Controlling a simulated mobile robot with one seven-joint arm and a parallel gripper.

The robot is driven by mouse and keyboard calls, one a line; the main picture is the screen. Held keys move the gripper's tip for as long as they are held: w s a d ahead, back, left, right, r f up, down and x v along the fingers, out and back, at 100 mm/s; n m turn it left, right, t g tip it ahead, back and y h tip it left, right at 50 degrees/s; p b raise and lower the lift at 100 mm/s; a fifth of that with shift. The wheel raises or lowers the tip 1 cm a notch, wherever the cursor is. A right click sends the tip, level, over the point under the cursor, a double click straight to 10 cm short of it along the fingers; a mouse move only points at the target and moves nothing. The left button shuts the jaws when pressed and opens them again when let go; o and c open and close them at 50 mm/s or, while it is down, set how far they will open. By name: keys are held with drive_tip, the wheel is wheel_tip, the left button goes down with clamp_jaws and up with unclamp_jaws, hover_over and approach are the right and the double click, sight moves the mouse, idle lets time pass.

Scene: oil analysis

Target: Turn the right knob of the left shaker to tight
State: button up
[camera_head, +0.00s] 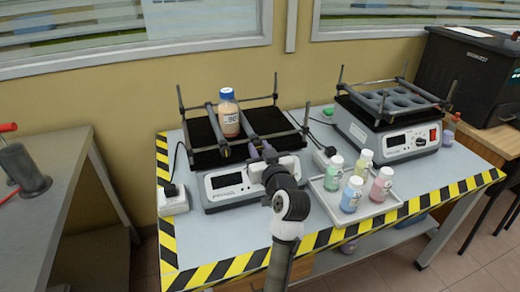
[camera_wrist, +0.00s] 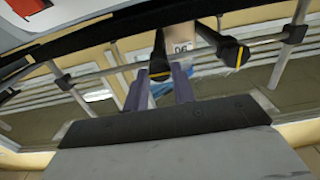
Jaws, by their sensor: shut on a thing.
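The left shaker (camera_head: 228,186) stands on the table with a black platform, a rail frame and two clamp bars. A blue-capped bottle (camera_head: 229,117) with an orange-brown content stands upright between the bars. The right knob, black with a yellow mark, shows in the wrist view (camera_wrist: 160,69) between my two purple-grey fingers. My gripper (camera_head: 263,151) is shut on this knob at the front end of the right bar. The left knob (camera_head: 225,151) is free; it also shows in the wrist view (camera_wrist: 233,54), with its own yellow mark. My gripper partly hides the shaker's front in the head view.
A second shaker (camera_head: 391,139) stands to the right. A white tray (camera_head: 336,207) with several coloured bottles lies in front between the shakers. A power strip (camera_head: 173,203) is at the left. Black-and-yellow tape (camera_head: 219,270) marks the table edge.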

drive_tip(key=shift+m, duration=0.3)
drive_tip(key=m+p, duration=0.2)
drive_tip(key=m, duration=0.1)
drive_tip(key=shift+r, duration=0.1)
drive_tip(key=m+p, duration=0.2)
drive_tip(key=m, duration=0.3)
drive_tip(key=shift+d, duration=0.1)
drive_tip(key=m+p, duration=0.3)
drive_tip(key=m, duration=0.1)
drive_tip(key=shift+m, duration=0.3)
drive_tip(key=m+p, duration=0.3)
drive_tip(key=m, duration=0.1)
drive_tip(key=shift+m+p, duration=0.3)
drive_tip(key=shift+p, duration=0.05)
drive_tip(key=shift+f, duration=0.25)
drive_tip(key=o, duration=1)
